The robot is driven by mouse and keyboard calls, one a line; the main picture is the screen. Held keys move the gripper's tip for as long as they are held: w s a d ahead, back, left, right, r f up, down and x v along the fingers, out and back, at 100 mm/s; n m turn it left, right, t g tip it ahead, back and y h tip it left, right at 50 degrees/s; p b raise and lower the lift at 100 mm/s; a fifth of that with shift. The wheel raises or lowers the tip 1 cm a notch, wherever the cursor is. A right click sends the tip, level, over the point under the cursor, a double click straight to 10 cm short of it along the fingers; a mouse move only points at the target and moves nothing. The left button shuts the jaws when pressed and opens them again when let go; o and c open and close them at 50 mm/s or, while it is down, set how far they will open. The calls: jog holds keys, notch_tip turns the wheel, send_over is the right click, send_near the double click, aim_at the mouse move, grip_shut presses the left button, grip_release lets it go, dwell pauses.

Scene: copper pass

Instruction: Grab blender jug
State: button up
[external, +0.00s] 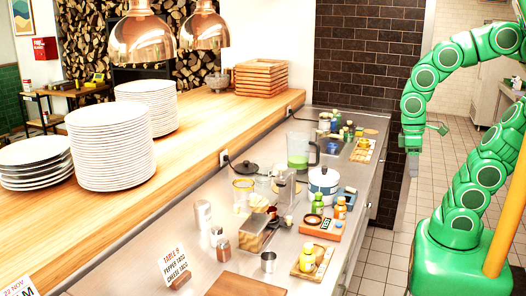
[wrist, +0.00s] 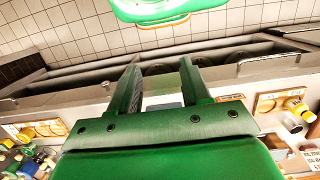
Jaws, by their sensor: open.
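The blender jug (external: 299,150) is a clear jug with green contents and a handle on its right side. It stands upright on the steel counter near the wall, in the external view. I cannot make it out in the wrist view. My gripper (external: 412,172) hangs over the aisle to the right of the counter, well apart from the jug.
A white pot (external: 323,184), a dark lid (external: 246,168) and several bottles crowd the counter near the jug. A scale (external: 322,227) and a tray (external: 311,262) lie nearer. The wooden shelf (external: 205,125) runs along the left. The tiled aisle (external: 385,235) is clear.

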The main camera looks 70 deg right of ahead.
jog(key=w+r+m+y, duration=0.15)
jog(key=w+m, duration=0.35)
jog(key=w, duration=0.6)
jog(key=m+t+y, duration=0.3)
jog(key=m+t, duration=0.1)
jog(key=m, duration=1.3)
send_near(319, 152)
notch_tip(319, 152, down, 3)
jog(key=shift+w+x, duration=0.2)
jog(key=shift+x, duration=1.6)
jog(key=shift+w+x, duration=0.2)
jog(key=shift+x, duration=1.65)
jog(key=shift+d+r, duration=0.1)
jog(key=shift+d, duration=0.1)
grip_shut()
